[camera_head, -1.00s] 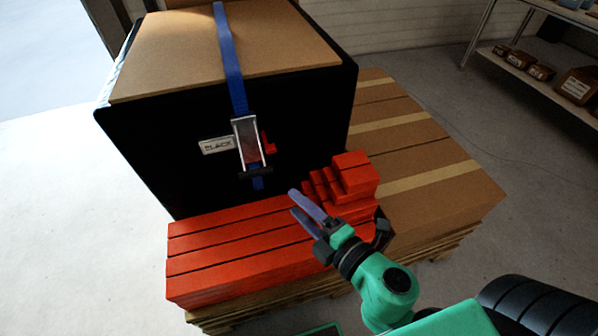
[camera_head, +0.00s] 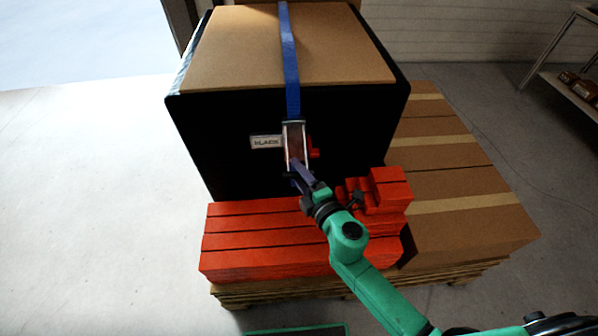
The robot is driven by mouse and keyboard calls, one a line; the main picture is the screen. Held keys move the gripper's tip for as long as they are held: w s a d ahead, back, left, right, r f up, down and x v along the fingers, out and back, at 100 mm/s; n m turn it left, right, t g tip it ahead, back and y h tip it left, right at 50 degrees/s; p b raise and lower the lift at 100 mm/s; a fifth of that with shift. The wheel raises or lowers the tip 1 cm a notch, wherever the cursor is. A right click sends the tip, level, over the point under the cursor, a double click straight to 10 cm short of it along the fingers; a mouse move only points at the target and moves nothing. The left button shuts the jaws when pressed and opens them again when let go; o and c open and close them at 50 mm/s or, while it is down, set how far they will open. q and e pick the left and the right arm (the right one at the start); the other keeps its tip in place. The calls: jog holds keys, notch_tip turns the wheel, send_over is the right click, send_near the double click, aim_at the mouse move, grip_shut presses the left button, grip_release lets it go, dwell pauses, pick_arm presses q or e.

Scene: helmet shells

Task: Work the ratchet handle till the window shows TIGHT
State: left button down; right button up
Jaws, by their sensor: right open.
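The ratchet (camera_head: 296,140), a metal-framed buckle with a reddish inside, hangs on the blue strap (camera_head: 289,65) against the black crate front. A small red tab (camera_head: 314,153) sticks out at its right side. The white window (camera_head: 266,142) left of it has small blurred letters that look like SLACK. My right gripper (camera_head: 298,168) is open, its purple fingers at the ratchet's lower end, hiding part of it. I cannot tell whether they touch the handle. My left gripper is out of view.
The black crate (camera_head: 232,165) with a brown lid stands behind red stepped blocks (camera_head: 250,240). Brown taped cartons (camera_head: 470,215) lie to the right on a wooden pallet (camera_head: 270,293). A shelf (camera_head: 560,85) stands far right. Floor at left is clear.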

grip_shut()
dwell(1.4)
